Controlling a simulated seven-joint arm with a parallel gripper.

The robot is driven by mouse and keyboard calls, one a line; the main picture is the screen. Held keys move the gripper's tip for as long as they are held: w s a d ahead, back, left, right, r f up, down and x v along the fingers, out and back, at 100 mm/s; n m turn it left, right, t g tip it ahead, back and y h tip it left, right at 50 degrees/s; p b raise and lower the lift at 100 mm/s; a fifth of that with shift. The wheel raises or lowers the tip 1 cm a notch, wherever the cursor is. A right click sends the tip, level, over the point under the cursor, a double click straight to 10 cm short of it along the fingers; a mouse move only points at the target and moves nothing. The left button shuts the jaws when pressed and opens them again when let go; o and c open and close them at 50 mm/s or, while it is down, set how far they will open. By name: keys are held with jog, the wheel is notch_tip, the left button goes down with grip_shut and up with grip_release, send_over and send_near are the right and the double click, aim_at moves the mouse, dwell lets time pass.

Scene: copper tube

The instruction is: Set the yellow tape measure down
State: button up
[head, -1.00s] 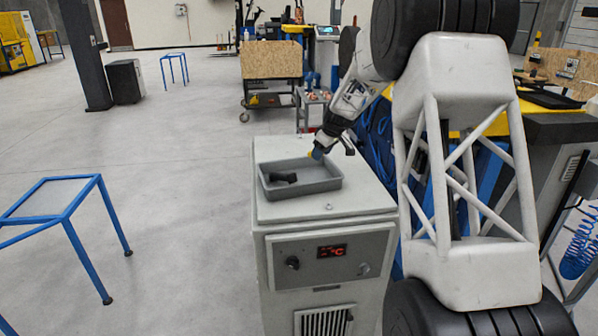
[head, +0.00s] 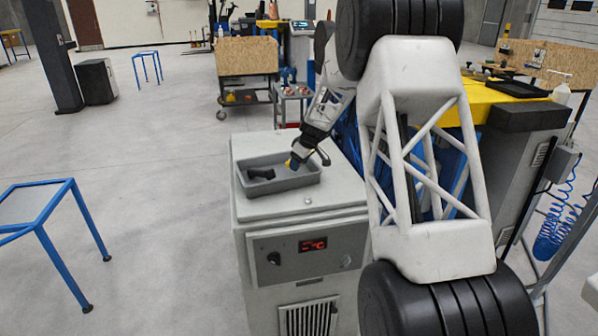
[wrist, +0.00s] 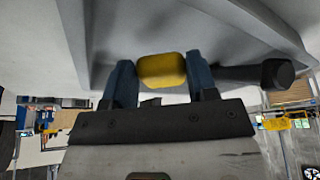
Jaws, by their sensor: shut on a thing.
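My gripper (wrist: 160,85) is shut on the yellow tape measure (wrist: 161,70), which sits between its two blue fingers in the wrist view. In the head view, the gripper (head: 294,163) is at the right part of the grey tray (head: 262,188), and a bit of yellow shows at its fingertips. The tape measure is low at the tray, but I cannot tell whether it touches the tray floor. A black object (head: 261,174) lies in the left part of the tray. Its dark end (wrist: 278,74) also shows right of the fingers in the wrist view.
The tray stands on a light grey cabinet (head: 308,201) with a red display (head: 312,244). A blue-framed table (head: 36,205) stands at the left. A cart (head: 246,75) and a yellow-topped bench (head: 480,100) are behind. The floor left of the cabinet is clear.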

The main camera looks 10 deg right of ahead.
jog(key=shift+f, duration=1.9)
jog(key=shift+f, duration=0.1)
jog(key=o, duration=1.1)
jog(key=shift+c, duration=0.2)
jog(key=v, duration=1.2)
